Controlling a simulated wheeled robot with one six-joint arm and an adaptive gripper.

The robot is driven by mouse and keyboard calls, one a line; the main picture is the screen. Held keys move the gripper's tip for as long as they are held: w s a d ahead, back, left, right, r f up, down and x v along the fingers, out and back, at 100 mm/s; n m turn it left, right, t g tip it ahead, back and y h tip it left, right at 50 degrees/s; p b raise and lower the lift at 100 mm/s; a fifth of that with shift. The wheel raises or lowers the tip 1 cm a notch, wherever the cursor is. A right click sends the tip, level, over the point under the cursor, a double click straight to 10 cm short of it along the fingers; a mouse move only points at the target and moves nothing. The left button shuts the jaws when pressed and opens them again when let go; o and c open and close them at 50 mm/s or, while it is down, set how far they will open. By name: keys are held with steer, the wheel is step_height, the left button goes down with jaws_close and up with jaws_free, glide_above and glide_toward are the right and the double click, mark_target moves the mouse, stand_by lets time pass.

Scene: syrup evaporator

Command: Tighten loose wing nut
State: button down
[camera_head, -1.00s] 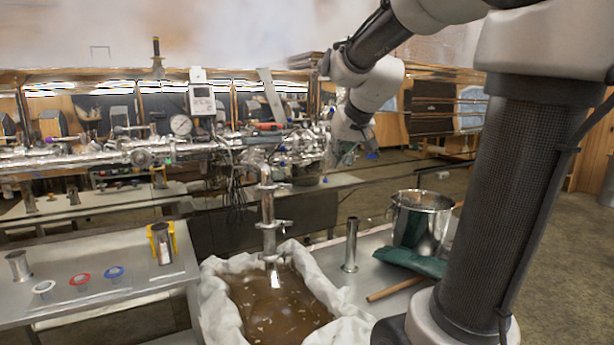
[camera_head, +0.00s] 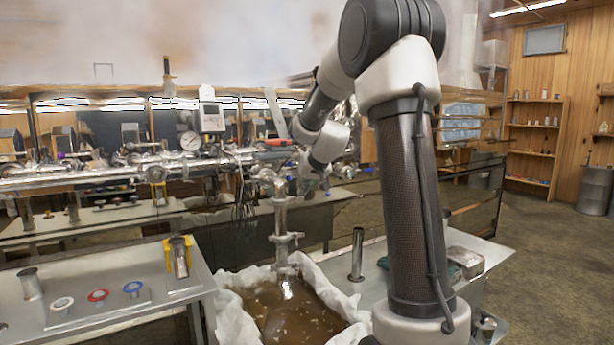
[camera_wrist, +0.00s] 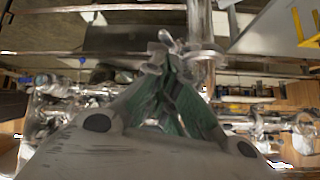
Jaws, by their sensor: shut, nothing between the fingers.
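My gripper (camera_wrist: 172,85) has its two green-padded fingers drawn together, with nothing between them. In the wrist view, a small metal wing nut (camera_wrist: 163,45) lies just past the fingertips, beside a clamp (camera_wrist: 203,52) around a shiny pipe. I cannot tell whether the tips touch it. In the head view, my gripper (camera_head: 310,185) is just right of the vertical steel pipe (camera_head: 281,217), partly hidden by my arm. A lower clamp (camera_head: 287,238) shows on that pipe, above the cloth-lined tank. How loose the nut is does not show.
The tank (camera_head: 228,318) holds brown liquid under the pipe. A steel table (camera_head: 150,285) at left bears rings and a yellow-framed cylinder (camera_head: 180,257). A short upright tube (camera_head: 357,254) stands right of the tank. Horizontal pipework with a gauge (camera_head: 190,141) runs behind. Floor is free at right.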

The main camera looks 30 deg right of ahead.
steer(key=shift+a+f, duration=0.1)
steer(key=shift+f, duration=0.75)
steer(key=shift+d+f, duration=0.25)
steer(key=shift+d, duration=0.15)
stand_by(0.8)
